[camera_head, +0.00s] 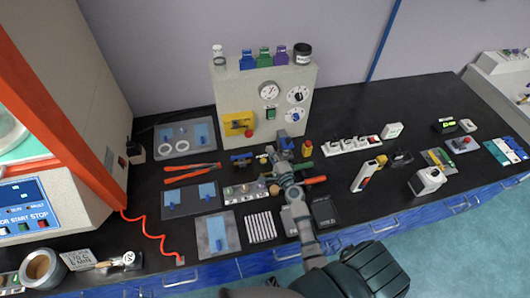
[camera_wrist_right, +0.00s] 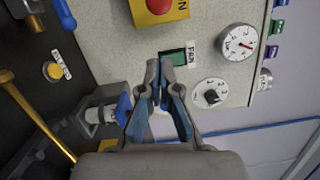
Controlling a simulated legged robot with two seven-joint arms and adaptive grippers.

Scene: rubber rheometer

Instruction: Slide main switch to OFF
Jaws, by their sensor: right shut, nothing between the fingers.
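The upright beige panel (camera_head: 290,78) stands at the back of the bench. On its front is a yellow plate (camera_head: 236,122) with a red round button, which I take for the main switch; the button (camera_wrist_right: 160,5) is cut off at the top of the wrist view, beside a label ending in "N". A green switch (camera_head: 271,113) labelled FAN is to its right; it also shows in the wrist view (camera_wrist_right: 178,57). My right gripper (camera_head: 283,136) is shut and empty, its fingertips (camera_wrist_right: 160,72) close to the green switch. Contact cannot be told. My left gripper is not in view.
Dials (camera_head: 269,91) sit above and right of the green switch. A blue-handled valve (camera_wrist_right: 122,108) is beside my fingers. The bench (camera_head: 370,112) right of the panel has bare room.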

